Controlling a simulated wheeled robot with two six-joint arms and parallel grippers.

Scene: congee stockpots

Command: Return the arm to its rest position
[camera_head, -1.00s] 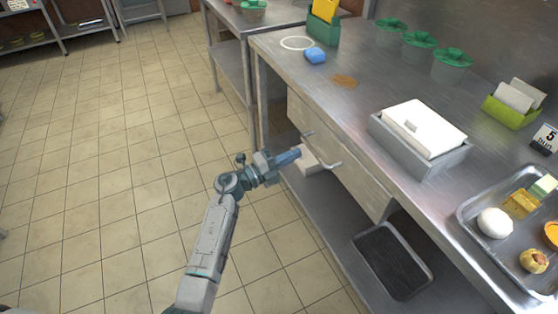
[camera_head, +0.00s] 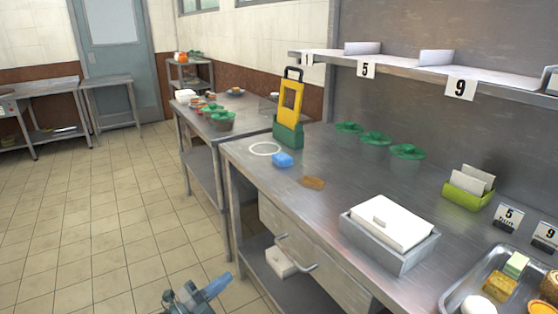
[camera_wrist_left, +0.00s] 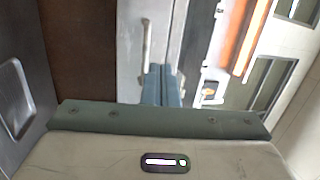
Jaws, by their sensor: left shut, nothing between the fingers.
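My left gripper (camera_head: 220,284) shows at the bottom edge of the head view, with its blue-grey fingers together and nothing held. It is over the floor, left of the steel counter (camera_head: 330,190) and apart from it. In the left wrist view the closed fingers (camera_wrist_left: 163,88) point away from the camera, with nothing between them. Most of the left arm is below the head view. My right gripper is not in view.
The drawer front (camera_head: 315,255) with its bar handle (camera_head: 296,257) is right of the gripper. Tiled floor (camera_head: 90,240) on the left is clear.

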